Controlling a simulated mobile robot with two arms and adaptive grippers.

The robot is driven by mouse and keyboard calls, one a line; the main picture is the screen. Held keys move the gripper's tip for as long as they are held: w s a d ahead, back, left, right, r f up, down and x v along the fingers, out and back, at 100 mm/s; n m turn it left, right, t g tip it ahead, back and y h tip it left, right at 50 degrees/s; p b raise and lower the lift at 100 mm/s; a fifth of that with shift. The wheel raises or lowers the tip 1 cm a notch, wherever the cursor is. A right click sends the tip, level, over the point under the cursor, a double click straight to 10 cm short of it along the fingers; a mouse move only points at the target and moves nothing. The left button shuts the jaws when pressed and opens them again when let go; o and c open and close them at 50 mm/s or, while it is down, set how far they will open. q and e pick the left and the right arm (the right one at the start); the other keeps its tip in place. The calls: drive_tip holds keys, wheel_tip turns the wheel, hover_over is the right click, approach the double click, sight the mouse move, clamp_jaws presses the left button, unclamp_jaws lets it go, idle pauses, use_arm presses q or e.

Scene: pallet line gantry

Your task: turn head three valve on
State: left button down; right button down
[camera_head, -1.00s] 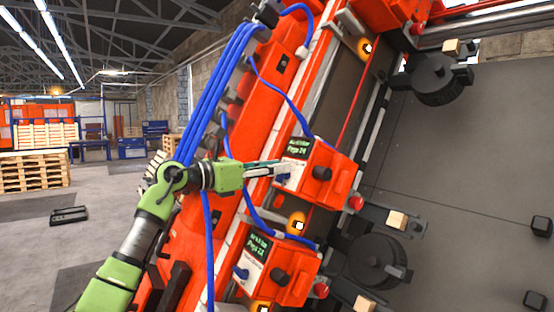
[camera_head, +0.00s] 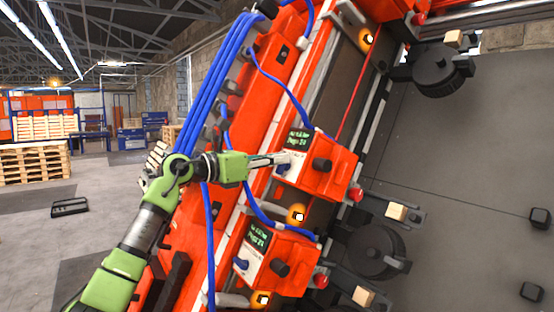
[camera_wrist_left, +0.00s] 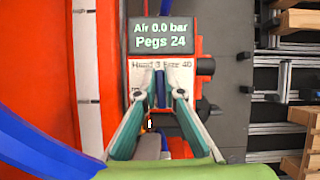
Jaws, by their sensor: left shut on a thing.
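The head three unit is an orange box (camera_head: 325,172) on the slanted gantry in the head view. Its dark display (camera_wrist_left: 163,35) reads "Air 0.0 bar, Pegs 24" in the wrist view. Below it is a white label plate (camera_wrist_left: 138,73) with partly covered lettering, "Head 3". My left gripper (camera_head: 284,159) reaches in from the left to this plate. In the wrist view the left gripper's fingertips (camera_wrist_left: 167,78) are close together at the plate, shut on the small valve handle. My right gripper is out of view.
A similar orange box (camera_head: 290,270) with a blue valve handle (camera_head: 241,264) sits just below. Blue hoses (camera_head: 222,85) run along the gantry near my left arm. Black round reels (camera_head: 443,70) and a grey deck (camera_head: 470,190) lie to the right.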

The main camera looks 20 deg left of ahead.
use_arm(q)
drive_tip(key=n+t+y, duration=0.1)
drive_tip(key=n+y, duration=0.1)
drive_tip(key=n, duration=0.1)
drive_tip(key=shift+a+n, duration=0.1)
drive_tip(key=shift+n, duration=0.3)
drive_tip(key=shift+n+y, duration=0.5)
drive_tip(key=shift+n, duration=0.7)
drive_tip(key=n+y+b, duration=0.1)
drive_tip(key=n, duration=0.1)
drive_tip(key=n+y, duration=0.2)
drive_tip(key=n, duration=0.1)
drive_tip(key=shift+w+a+n+b, duration=0.1)
drive_tip(key=shift+n+b, duration=0.2)
drive_tip(key=shift+b, duration=0.1)
drive_tip(key=n+y, duration=0.1)
drive_tip(key=n, duration=0.2)
drive_tip(key=shift+f+b, duration=0.1)
drive_tip(key=shift+b, duration=0.3)
drive_tip(key=shift+a+f+n+g+y, duration=0.1)
drive_tip(key=shift+n+g+y, duration=0.45)
drive_tip(key=shift+n, duration=0.85)
drive_tip(key=shift+a+f+n+g+y, duration=0.1)
drive_tip(key=shift+n+g+y, duration=0.45)
drive_tip(key=shift+n, duration=0.85)
drive_tip(key=c, duration=2.1)
unclamp_jaws()
drive_tip(key=shift+c, duration=0.2)
